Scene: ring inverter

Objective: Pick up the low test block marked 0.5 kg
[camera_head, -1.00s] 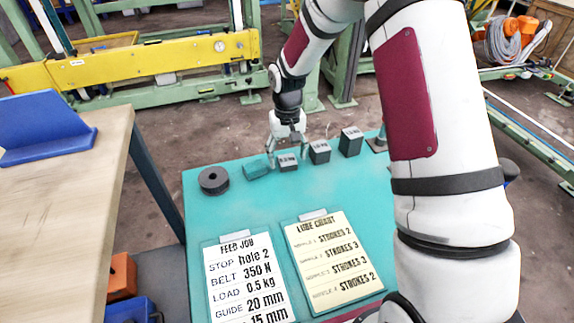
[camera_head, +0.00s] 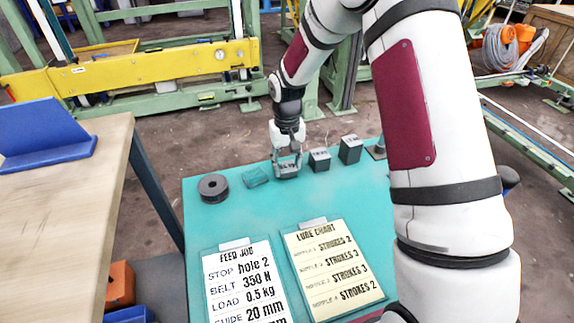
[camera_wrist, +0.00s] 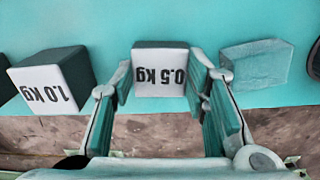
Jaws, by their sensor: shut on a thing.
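The low test block (camera_wrist: 160,58) has a pale face marked 0.5 kg, upside down in the wrist view. My gripper (camera_wrist: 163,80) is shut on it, with one finger against each side. In the head view my gripper (camera_head: 288,168) points down at the far part of the teal table (camera_head: 225,222), and its fingers mostly hide the block. I cannot tell whether the block touches the table.
A taller block marked 1.0 kg (camera_wrist: 52,82) stands to the left in the wrist view. A teal pad-like piece (camera_wrist: 255,65) lies to the right. The head view shows a dark ring (camera_head: 213,188), another dark block (camera_head: 350,149) and two clipboard sheets (camera_head: 240,283) (camera_head: 333,265) nearer me.

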